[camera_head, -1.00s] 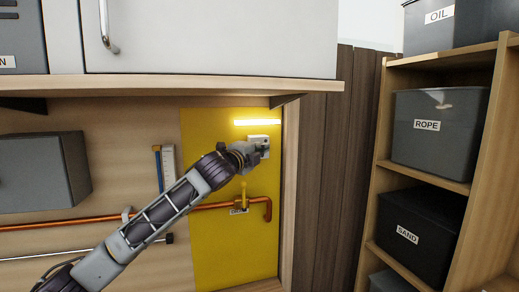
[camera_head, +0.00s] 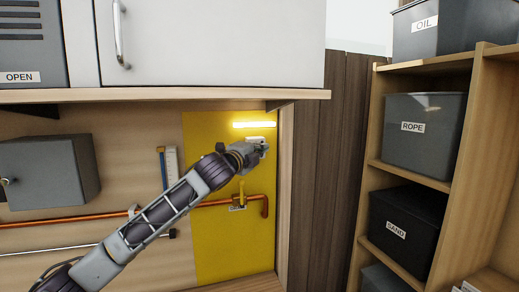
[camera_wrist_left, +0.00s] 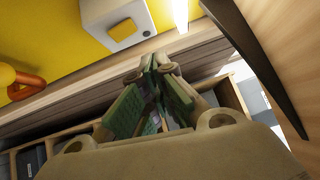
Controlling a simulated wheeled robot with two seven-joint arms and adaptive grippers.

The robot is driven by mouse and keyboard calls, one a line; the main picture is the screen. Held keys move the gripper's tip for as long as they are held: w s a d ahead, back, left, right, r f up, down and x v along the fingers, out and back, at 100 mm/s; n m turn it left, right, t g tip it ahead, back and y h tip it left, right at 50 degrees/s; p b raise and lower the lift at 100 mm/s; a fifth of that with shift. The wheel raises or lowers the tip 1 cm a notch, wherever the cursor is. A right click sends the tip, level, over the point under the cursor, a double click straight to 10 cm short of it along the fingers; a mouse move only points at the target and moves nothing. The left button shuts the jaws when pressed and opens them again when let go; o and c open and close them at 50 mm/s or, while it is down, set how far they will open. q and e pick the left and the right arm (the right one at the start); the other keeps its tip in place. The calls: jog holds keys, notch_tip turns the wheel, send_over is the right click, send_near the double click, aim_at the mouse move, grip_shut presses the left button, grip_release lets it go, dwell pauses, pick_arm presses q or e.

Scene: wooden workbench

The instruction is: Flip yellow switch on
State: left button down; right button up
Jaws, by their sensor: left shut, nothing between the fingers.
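The yellow switch (camera_wrist_left: 122,29) is a yellow rocker on a white box (camera_wrist_left: 112,18), at the top of the left wrist view. In the head view the white box (camera_head: 254,138) sits high on the yellow panel (camera_head: 225,255), mostly hidden behind my gripper. I cannot tell which way the rocker is tipped. My left gripper (camera_wrist_left: 152,64) is shut and empty, its green-padded fingertips together. In the wrist view the tips appear below and right of the box with a gap in the picture. In the head view the gripper (camera_head: 260,148) overlaps the box; contact cannot be told.
A lit light strip (camera_head: 254,125) is above the box. An orange pipe (camera_head: 215,202) with a yellow valve handle (camera_head: 242,190) runs below. The cabinet shelf (camera_head: 180,95) overhangs from above. A shelf with grey and black bins (camera_head: 424,135) stands at right.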

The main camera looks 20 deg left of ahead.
pick_arm(q)
jog(key=b+v, duration=0.2)
jog(key=v, duration=0.6)
jog(key=shift+s+a+r, duration=0.3)
jog(key=shift+s+r, duration=0.1)
jog(key=shift+r, duration=0.2)
dwell(0.4)
